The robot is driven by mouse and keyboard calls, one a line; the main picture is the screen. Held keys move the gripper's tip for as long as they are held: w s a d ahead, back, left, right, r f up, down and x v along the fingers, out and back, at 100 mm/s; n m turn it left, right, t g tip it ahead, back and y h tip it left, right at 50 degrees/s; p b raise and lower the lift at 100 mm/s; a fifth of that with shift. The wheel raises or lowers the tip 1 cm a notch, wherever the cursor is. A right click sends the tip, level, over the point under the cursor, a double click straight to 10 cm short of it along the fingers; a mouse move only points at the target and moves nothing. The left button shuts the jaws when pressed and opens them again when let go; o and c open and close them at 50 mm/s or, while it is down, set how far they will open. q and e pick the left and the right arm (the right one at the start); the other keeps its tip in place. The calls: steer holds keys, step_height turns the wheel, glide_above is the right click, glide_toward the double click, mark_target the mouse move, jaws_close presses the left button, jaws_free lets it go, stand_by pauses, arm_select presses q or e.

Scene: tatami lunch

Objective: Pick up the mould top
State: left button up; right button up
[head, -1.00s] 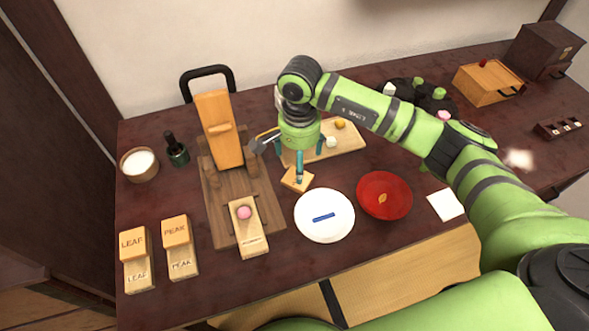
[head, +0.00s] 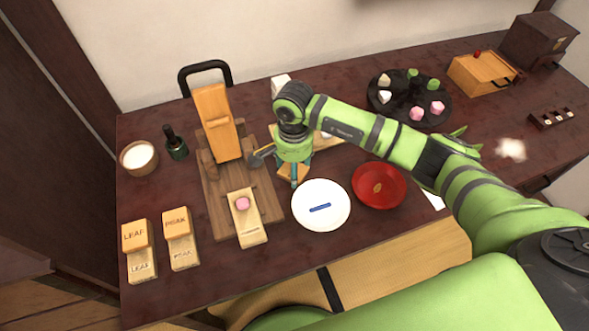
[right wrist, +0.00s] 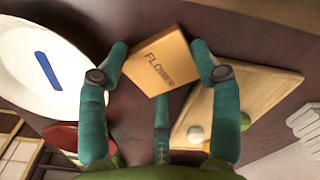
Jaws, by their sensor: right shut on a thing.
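The mould top, a light wooden block marked FLOWER (right wrist: 163,62), is between the fingers of my right gripper (right wrist: 160,58) in the right wrist view. I cannot tell whether the block is clear of the table. A matching long mould base (head: 250,232) with a pink ball (head: 243,203) on it lies to the left on a brown board. My left gripper is not in view.
The white plate (head: 335,220) with a blue strip and a red bowl (head: 372,200) are close to the right. The LEAF (head: 134,235) and PEAK (head: 176,222) moulds stand at left. A dark tray (head: 385,118) of sweets is at the back.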

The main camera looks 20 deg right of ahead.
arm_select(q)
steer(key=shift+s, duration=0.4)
